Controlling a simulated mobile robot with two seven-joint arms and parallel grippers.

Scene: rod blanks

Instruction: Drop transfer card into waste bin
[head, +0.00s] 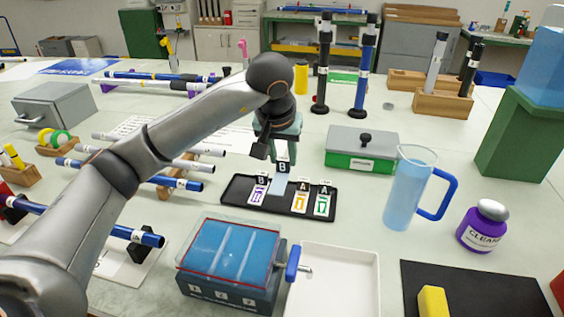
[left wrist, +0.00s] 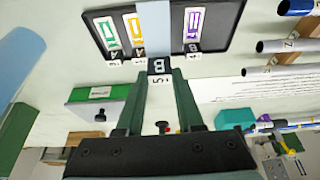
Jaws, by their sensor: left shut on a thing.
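My left gripper (head: 283,160) is shut on a light-blue card (head: 279,185) with a black tag marked B (head: 283,168). In the left wrist view the card (left wrist: 154,25) hangs between the fingertips (left wrist: 159,76) and covers part of the black tray (head: 236,194). I cannot tell whether its lower end touches the tray. Other cards with coloured patterns stay in the tray: a purple one (head: 258,194) on the left, an orange one (head: 299,202) and a green one (head: 321,204) on the right. I see nothing clearly recognisable as a waste bin. My right gripper is not in view.
A blue jug (head: 409,190) and purple bottle (head: 482,228) stand to the right. A blue-topped box (head: 229,258) and white tray (head: 335,295) are in front. Rods on stands (head: 170,181) lie left, under my left arm.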

